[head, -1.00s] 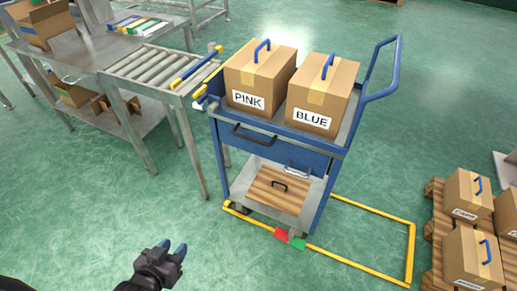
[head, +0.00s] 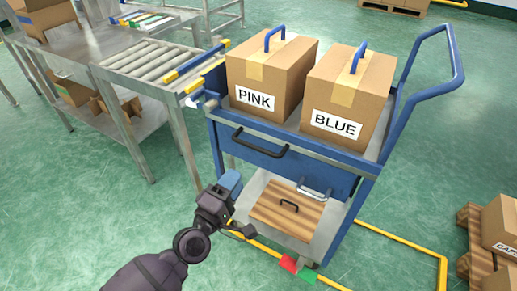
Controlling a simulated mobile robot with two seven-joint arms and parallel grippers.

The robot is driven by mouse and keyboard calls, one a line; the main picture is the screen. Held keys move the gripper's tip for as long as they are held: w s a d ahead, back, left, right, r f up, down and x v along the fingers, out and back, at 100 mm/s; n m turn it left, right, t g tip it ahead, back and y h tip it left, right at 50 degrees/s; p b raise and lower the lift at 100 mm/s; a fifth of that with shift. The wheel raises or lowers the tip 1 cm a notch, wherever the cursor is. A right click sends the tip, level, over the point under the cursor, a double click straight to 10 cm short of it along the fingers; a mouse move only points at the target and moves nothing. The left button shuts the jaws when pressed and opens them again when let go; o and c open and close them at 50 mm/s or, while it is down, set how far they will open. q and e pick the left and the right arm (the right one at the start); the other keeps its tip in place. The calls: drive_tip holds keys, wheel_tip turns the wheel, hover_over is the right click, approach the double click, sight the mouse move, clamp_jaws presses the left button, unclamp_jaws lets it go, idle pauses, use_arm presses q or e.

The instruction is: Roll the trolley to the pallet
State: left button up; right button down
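The blue trolley (head: 330,178) stands in the middle of the head view, with a push handle (head: 452,62) rising on its right. Its top carries two cartons with blue handles, labelled PINK (head: 262,78) and BLUE (head: 345,98). A wooden pallet (head: 466,218) with cartons is partly in view at the lower right, apart from the trolley. My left gripper (head: 231,183) is in front of the trolley's left side, below the black drawer handle (head: 260,143). It shows nearly edge-on, so its finger gap is hidden. My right gripper is out of view.
A roller conveyor (head: 155,65) and steel tables stand close on the trolley's left. Yellow floor lines (head: 400,240) frame the trolley's spot, with red (head: 288,263) and green (head: 306,277) marks in front. Green floor lies open behind the handle.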

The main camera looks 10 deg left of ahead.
sight(256, 146)
use_arm(q)
drive_tip(key=x, duration=1.1)
drive_tip(key=shift+w+r, duration=0.15)
clamp_jaws()
